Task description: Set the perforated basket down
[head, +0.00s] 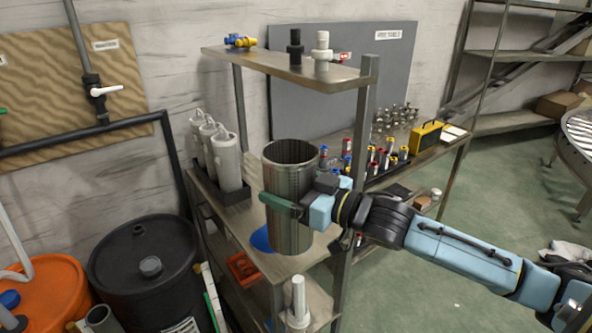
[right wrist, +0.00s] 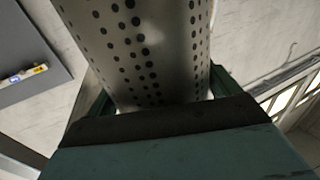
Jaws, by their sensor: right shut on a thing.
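The perforated basket (head: 288,215) is a tall grey metal cylinder with an open top, upright in the head view. My right gripper (head: 283,203) is shut on its side at mid-height, with the arm coming in from the right. In the right wrist view the basket's dotted wall (right wrist: 140,45) fills the space between the fingers of the gripper (right wrist: 158,100). The basket is in front of the shelf unit's middle board (head: 215,205); I cannot tell whether its base touches the board. My left gripper is not in view.
Several white cylinders (head: 226,160) stand in a dark holder left of the basket. A blue round item (head: 261,239) lies partly behind it. A shelf post (head: 356,140) rises close on the right, under the top board (head: 290,68). A black drum (head: 148,265) stands at left.

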